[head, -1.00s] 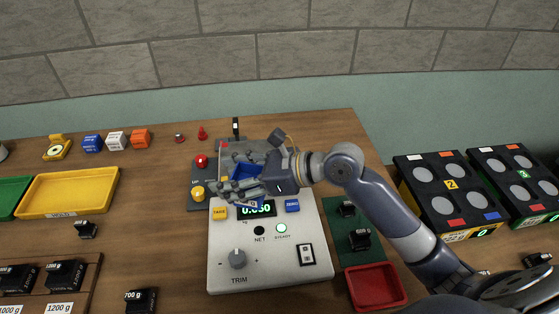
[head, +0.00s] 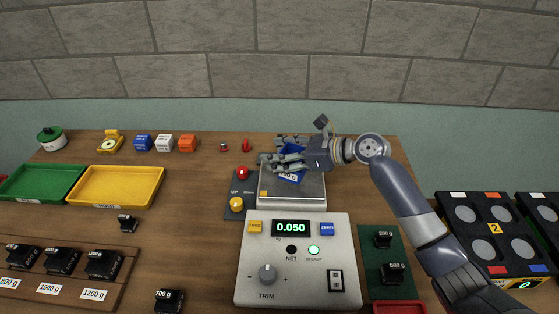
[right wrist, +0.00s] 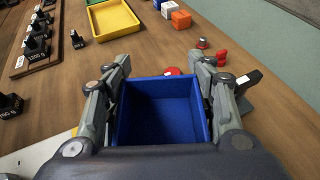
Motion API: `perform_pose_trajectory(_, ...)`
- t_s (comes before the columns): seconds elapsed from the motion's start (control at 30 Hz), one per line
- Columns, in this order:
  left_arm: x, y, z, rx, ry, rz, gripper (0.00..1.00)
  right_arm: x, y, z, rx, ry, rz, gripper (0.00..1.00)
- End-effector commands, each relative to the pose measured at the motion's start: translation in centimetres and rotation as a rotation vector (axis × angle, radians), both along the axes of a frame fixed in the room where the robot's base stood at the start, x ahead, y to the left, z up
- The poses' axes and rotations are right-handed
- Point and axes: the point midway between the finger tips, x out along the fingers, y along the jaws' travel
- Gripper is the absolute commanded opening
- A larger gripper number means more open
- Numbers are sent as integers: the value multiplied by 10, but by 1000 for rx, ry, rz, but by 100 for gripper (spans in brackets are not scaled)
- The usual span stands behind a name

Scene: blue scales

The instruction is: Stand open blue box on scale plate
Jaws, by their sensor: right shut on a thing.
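My right gripper (head: 280,161) is shut on the open blue box (head: 293,152), at the back of the scale's steel plate (head: 291,198). In the right wrist view the blue box (right wrist: 160,110) sits between the two fingers, its open top facing the camera and its inside empty. In the head view the fingers hide much of the box, and a pale label shows on its front. I cannot tell whether its base touches the plate. The scale (head: 312,275) has a lit display (head: 291,228) reading 0.050. My left gripper is not in view.
A red button (head: 242,173) and a yellow button (head: 237,204) stand left of the plate. Yellow (head: 118,186) and green (head: 42,183) trays lie further left. Small cubes (head: 165,143) line the back.

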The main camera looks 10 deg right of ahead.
Motion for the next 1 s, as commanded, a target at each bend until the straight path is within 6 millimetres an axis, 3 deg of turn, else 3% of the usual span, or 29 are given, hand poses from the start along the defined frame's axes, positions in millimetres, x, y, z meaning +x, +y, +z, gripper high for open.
perform_pose_trajectory(0.17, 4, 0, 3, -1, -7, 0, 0, 7, 0, -4, 1, 2, 1, 26)
perform_pose_trajectory(0.4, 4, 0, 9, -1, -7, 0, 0, 7, -1, -33, 1, 2, 0, 26)
perform_pose_trajectory(0.77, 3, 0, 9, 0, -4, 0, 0, 7, 0, -38, 1, 1, 0, 26)
perform_pose_trajectory(0.8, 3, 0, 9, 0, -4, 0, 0, 7, 0, -39, 1, 1, 0, 53)
perform_pose_trajectory(0.87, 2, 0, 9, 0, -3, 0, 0, 7, -1, -39, 1, 1, 0, 66)
perform_pose_trajectory(0.9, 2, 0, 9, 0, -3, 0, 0, 7, 0, -39, 0, 0, 0, 73)
perform_pose_trajectory(1.0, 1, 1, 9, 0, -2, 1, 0, 7, -1, -39, 0, 0, 0, 73)
